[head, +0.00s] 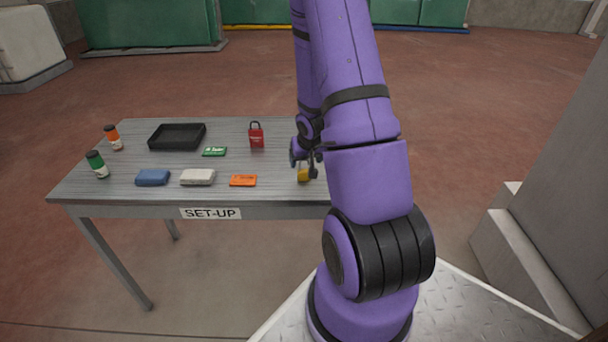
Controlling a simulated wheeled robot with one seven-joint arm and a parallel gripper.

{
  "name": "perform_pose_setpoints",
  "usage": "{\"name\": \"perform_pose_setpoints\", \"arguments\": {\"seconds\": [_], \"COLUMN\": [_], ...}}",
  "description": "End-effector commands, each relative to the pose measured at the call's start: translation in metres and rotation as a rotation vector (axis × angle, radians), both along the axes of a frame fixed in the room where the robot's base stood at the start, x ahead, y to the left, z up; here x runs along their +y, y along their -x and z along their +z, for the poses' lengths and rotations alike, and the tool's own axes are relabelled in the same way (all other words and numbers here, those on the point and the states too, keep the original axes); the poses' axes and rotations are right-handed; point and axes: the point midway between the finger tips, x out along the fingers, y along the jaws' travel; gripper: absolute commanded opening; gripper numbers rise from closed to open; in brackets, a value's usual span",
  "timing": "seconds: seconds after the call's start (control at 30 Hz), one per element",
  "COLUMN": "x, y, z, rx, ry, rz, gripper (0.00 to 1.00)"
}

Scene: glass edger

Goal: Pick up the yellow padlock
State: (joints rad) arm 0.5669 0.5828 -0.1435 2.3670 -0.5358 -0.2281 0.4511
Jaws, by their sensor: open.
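A small yellow object (303,176), which looks like the yellow padlock, sits near the right part of the grey table. It is largely hidden by my gripper and arm, so its shackle cannot be made out. My gripper (308,170) is open, pointing down right at the yellow object. Whether its fingers are around it or just above it cannot be told from this view.

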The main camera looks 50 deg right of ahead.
Motion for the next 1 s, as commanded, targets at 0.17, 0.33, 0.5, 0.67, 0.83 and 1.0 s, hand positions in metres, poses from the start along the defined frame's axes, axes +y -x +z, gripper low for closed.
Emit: {"name": "perform_pose_setpoints", "arguments": {"seconds": [0.17, 0.33, 0.5, 0.67, 0.83, 1.0], "x": [0.000, -0.002, -0.006, -0.008, -0.008, -0.007], "y": [-0.003, -0.009, -0.014, -0.016, -0.016, -0.016], "z": [-0.011, -0.031, -0.045, -0.050, -0.050, -0.050], "rx": [0.003, 0.004, 0.002, 0.001, 0.000, 0.001], "ry": [-0.001, -0.002, -0.001, -0.001, 0.000, -0.001], "rz": [0.002, 0.002, 0.000, 0.000, 0.000, 0.000], "gripper": [0.78, 0.78, 0.78, 0.78, 0.78, 0.43]}}
